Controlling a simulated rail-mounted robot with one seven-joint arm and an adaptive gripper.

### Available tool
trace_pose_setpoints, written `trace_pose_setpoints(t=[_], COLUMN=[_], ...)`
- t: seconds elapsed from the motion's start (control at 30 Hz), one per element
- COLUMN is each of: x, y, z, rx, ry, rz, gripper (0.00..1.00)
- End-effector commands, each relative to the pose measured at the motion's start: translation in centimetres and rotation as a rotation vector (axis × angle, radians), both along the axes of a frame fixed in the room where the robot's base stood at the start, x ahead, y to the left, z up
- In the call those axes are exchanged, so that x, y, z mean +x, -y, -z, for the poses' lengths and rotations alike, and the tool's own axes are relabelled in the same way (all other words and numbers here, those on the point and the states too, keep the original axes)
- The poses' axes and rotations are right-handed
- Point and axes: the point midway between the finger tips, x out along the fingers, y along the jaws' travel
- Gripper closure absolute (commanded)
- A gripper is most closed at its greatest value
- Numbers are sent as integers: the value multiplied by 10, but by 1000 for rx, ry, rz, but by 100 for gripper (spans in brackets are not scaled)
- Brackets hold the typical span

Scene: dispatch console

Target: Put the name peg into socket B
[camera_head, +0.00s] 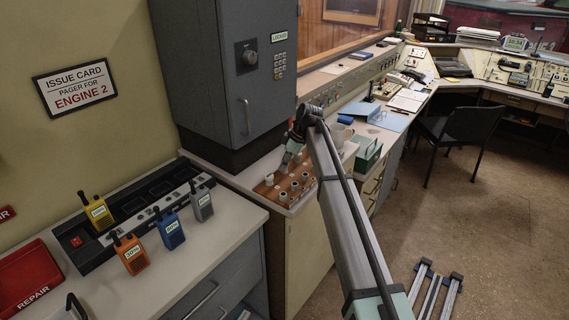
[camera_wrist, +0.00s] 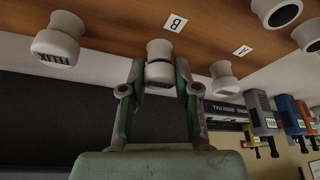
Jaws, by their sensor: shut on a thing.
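My gripper (camera_wrist: 159,88) is shut on a pale peg (camera_wrist: 160,72), with one green-grey finger on each side. The peg's end toward the board meets or lines up with a pale round piece close to the tile marked B (camera_wrist: 174,22). Whether it is seated cannot be told, and its lettering is too small to read. The wooden board (camera_wrist: 115,22) fills the top of the wrist view. In the head view my gripper (camera_head: 284,163) reaches down over the same board (camera_head: 262,191), which holds several white pegs or sockets.
Left of the held peg stands another lettered peg (camera_wrist: 56,45). On the right are a pale piece (camera_wrist: 222,78) near tile A (camera_wrist: 243,50) and dark-mouthed round pieces (camera_wrist: 285,12). A grey cabinet (camera_head: 225,75) stands close behind the board. A mug (camera_head: 338,132) stands to the right.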

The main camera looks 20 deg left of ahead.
Motion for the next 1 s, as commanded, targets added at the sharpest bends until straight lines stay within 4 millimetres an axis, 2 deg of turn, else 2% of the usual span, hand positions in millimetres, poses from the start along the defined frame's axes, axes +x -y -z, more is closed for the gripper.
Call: trace_pose_setpoints(t=[0.77, 0.8, 0.87, 0.9, 1.0], x=[0, 0, 0, 0, 0], y=[0, 0, 0, 0, 0], z=[3, 4, 3, 3, 3], rx=[0, 0, 0, 0, 0], ry=[0, 0, 0, 0, 0], rz=[0, 0, 0, 0, 0], gripper=[86, 66, 45, 40, 40])
